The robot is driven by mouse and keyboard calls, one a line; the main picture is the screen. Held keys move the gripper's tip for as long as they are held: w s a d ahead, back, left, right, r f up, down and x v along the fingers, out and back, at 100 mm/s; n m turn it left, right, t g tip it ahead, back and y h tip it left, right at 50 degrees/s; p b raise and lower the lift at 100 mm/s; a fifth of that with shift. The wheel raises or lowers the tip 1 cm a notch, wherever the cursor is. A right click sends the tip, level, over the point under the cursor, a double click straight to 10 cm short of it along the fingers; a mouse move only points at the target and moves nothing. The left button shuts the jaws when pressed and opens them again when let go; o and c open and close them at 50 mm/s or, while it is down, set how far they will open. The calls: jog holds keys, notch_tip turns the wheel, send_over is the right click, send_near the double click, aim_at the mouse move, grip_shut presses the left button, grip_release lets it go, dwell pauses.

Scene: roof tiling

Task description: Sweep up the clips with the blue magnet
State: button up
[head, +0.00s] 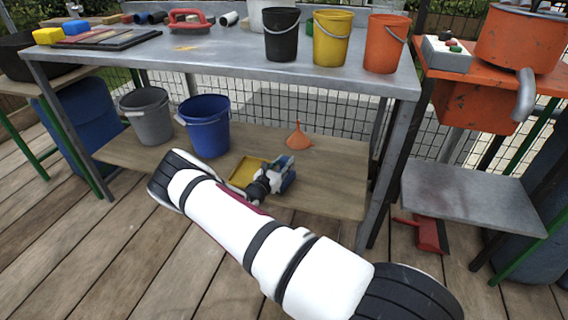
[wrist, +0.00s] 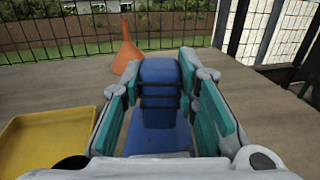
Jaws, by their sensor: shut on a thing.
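My gripper (wrist: 160,108) is shut on the blue magnet (wrist: 160,72), a blue block with dark bands held between the teal finger pads in the wrist view. In the head view my gripper (head: 275,178) is over the lower wooden shelf of the bench, and a bit of the blue magnet (head: 288,181) shows at its tip. A yellow tray (head: 246,172) lies on the shelf just left of my gripper; it also shows at the left of the wrist view (wrist: 45,140). I cannot make out any clips in either view.
An orange funnel (head: 299,138) stands on the shelf behind my gripper. A blue bucket (head: 207,130) and a grey bucket (head: 146,115) stand to the left. The metal bench top (head: 200,52) is above the shelf. The shelf's right part (head: 335,180) is clear.

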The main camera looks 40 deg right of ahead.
jog(key=shift+r, duration=0.15)
jog(key=shift+r+p, duration=1.5)
jog(key=shift+r, duration=0.2)
